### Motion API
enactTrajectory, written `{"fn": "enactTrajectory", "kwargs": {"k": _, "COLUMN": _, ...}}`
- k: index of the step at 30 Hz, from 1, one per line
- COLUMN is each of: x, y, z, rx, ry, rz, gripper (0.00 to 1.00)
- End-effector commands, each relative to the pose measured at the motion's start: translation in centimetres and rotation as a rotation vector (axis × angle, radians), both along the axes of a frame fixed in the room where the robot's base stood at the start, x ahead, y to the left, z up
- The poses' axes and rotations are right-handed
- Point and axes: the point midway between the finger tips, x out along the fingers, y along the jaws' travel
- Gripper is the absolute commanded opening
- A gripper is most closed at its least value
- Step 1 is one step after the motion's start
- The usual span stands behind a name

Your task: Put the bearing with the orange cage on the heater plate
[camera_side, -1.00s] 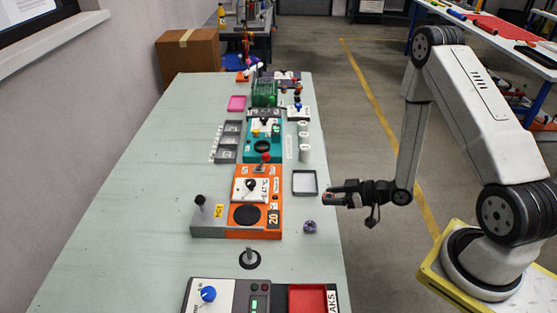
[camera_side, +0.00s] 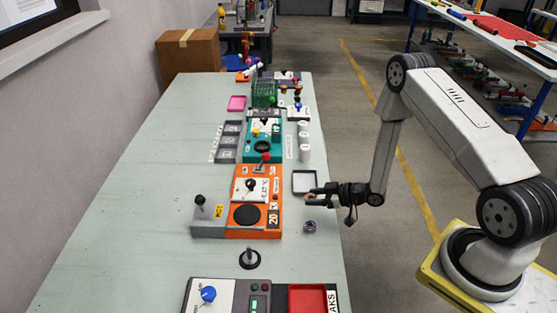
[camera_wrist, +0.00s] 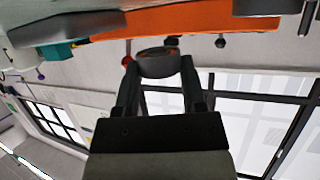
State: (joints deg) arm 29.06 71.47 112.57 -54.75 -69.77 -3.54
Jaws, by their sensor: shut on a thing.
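My gripper (camera_side: 312,197) is level above the right side of the table. In the wrist view it is shut on a grey ring-shaped bearing (camera_wrist: 157,66) with a brownish-orange inside, held between the fingertips. In the side view this bearing is small and mostly hidden by the fingers. The heater plate (camera_side: 246,214) is a black disc on the orange unit (camera_side: 266,192), to the left of my gripper and apart from it. The orange unit also shows along the top of the wrist view (camera_wrist: 190,22).
A purple-caged bearing (camera_side: 309,227) lies on the table just in front of my gripper. An empty grey tray (camera_side: 304,192) lies behind it. A black knob (camera_side: 200,199) stands left of the heater plate. A grey post on a black disc (camera_side: 249,257) stands in front.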

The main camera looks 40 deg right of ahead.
Motion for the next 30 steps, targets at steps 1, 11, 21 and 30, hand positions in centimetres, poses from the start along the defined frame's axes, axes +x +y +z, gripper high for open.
{"fn": "enactTrajectory", "kwargs": {"k": 1, "x": 0.2, "y": 0.0, "z": -0.3, "rx": 0.000, "ry": 0.000, "rz": 0.001, "gripper": 0.00}}
{"fn": "enactTrajectory", "kwargs": {"k": 11, "x": 0.8, "y": -0.1, "z": -3.2, "rx": 0.000, "ry": 0.000, "rz": 0.000, "gripper": 0.00}}
{"fn": "enactTrajectory", "kwargs": {"k": 21, "x": 0.8, "y": -0.1, "z": -3.6, "rx": -0.001, "ry": -0.001, "rz": -0.001, "gripper": 0.00}}
{"fn": "enactTrajectory", "kwargs": {"k": 30, "x": 0.8, "y": -0.1, "z": -3.9, "rx": -0.001, "ry": 0.000, "rz": 0.000, "gripper": 0.74}}
